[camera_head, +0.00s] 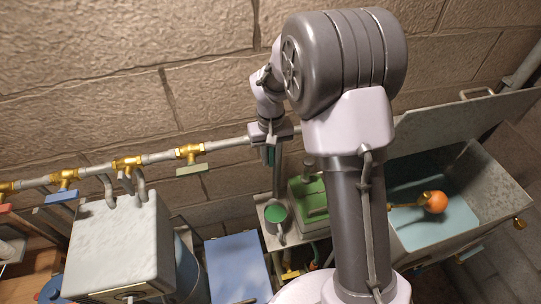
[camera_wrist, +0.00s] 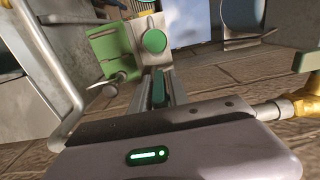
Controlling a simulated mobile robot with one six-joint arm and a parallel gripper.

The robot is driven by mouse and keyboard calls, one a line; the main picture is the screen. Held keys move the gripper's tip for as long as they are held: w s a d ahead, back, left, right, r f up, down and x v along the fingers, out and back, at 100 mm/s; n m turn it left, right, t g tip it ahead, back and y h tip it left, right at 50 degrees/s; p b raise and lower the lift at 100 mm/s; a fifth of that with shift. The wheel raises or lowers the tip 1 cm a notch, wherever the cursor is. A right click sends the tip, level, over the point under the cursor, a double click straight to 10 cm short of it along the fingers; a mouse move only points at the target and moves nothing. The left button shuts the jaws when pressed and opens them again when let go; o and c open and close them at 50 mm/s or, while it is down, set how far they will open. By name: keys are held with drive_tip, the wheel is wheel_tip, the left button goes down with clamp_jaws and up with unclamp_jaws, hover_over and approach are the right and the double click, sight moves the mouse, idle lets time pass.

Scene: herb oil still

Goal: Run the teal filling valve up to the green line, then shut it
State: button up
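A brass valve (camera_head: 190,151) with a flat grey-green handle (camera_head: 193,170) sits on the wall pipe, left of my gripper; this handle is the nearest to teal that I see. A brass fitting (camera_wrist: 307,101) and the greenish handle's edge (camera_wrist: 308,61) show at the right of the wrist view. My gripper (camera_head: 270,158) hangs near the wall, apart from the handle. In the wrist view its fingers (camera_wrist: 158,92) look close together, with teal pads and nothing held. An open grey tank (camera_head: 485,185) holds blue-green water and an orange float (camera_head: 435,201). I cannot make out a green line.
A green box (camera_head: 308,205) and a green-topped round vessel (camera_head: 277,213) stand below my gripper. A pale metal box (camera_head: 118,243) and a blue panel (camera_head: 238,268) are at the left. Blue (camera_head: 62,197) and red (camera_head: 5,208) handles hang farther along the pipe.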

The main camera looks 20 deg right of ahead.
clamp_jaws()
drive_tip(key=h+b, duration=0.2)
drive_tip(key=h, duration=0.2)
drive_tip(key=shift+f, duration=0.1)
drive_tip(key=h+b, duration=0.1)
drive_tip(key=h, duration=0.1)
drive_tip(key=shift+d+h, duration=0.1)
drive_tip(key=shift+h, duration=0.2)
drive_tip(key=h, duration=0.3)
drive_tip(key=shift+d+r+h+b, duration=0.1)
drive_tip(key=shift+r+h+b, duration=0.1)
drive_tip(key=shift+h+b, duration=0.15)
drive_tip(key=shift+d+r+h+p, duration=0.15)
drive_tip(key=shift+h+p, duration=0.2)
drive_tip(key=shift+h, duration=1.7)
